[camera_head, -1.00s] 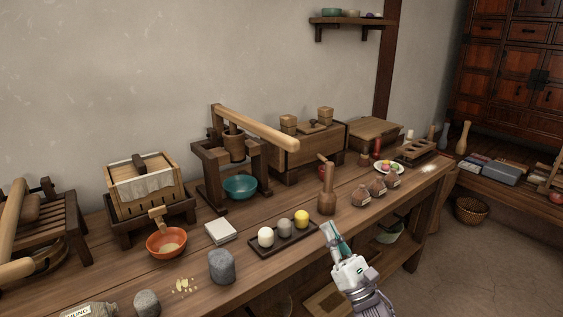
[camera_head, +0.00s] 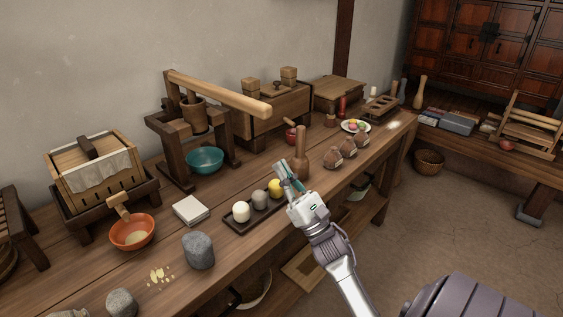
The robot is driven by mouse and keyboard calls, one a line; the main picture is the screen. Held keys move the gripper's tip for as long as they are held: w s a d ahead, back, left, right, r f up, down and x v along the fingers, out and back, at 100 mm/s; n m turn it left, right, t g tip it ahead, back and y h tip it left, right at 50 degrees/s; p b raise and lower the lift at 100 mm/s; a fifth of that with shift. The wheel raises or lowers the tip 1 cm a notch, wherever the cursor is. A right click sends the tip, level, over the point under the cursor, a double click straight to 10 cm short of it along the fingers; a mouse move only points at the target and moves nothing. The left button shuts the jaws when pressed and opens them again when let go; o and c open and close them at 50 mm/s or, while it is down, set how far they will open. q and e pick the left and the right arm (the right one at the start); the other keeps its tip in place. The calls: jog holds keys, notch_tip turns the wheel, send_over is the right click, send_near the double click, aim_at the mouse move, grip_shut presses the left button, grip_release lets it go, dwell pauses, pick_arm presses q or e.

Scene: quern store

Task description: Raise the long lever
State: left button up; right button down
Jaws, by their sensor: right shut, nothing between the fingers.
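The long lever (camera_head: 222,95) is a pale wooden bar on a dark wooden press frame (camera_head: 176,150). It runs from the frame's top at the left and slopes down toward the right, its free end above the bench. A wooden cylinder (camera_head: 193,115) hangs under it, over a teal bowl (camera_head: 205,159). My right gripper (camera_head: 285,174) is shut and empty. It is near the bench's front edge, by the dark tray, in front of and lower in the picture than the lever's free end, apart from it. My left gripper is not in view.
A dark tray (camera_head: 234,225) with white, grey and yellow pieces lies beside my right gripper. A wooden pestle-like tool (camera_head: 301,152) stands just behind it. A grey stone (camera_head: 199,250), an orange bowl (camera_head: 132,232) and a white block (camera_head: 190,210) lie further left.

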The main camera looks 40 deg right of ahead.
pick_arm(q)
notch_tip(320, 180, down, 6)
jog(key=p, duration=0.1)
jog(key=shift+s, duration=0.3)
pick_arm(e)
jog(key=w+r, duration=0.5)
jog(key=r, duration=0.4)
jog(key=shift+w+a+r, duration=0.15)
jog(key=shift+w+a, duration=0.05)
pick_arm(q)
jog(key=shift+p, duration=0.35)
pick_arm(e)
jog(key=shift+r, duration=0.15)
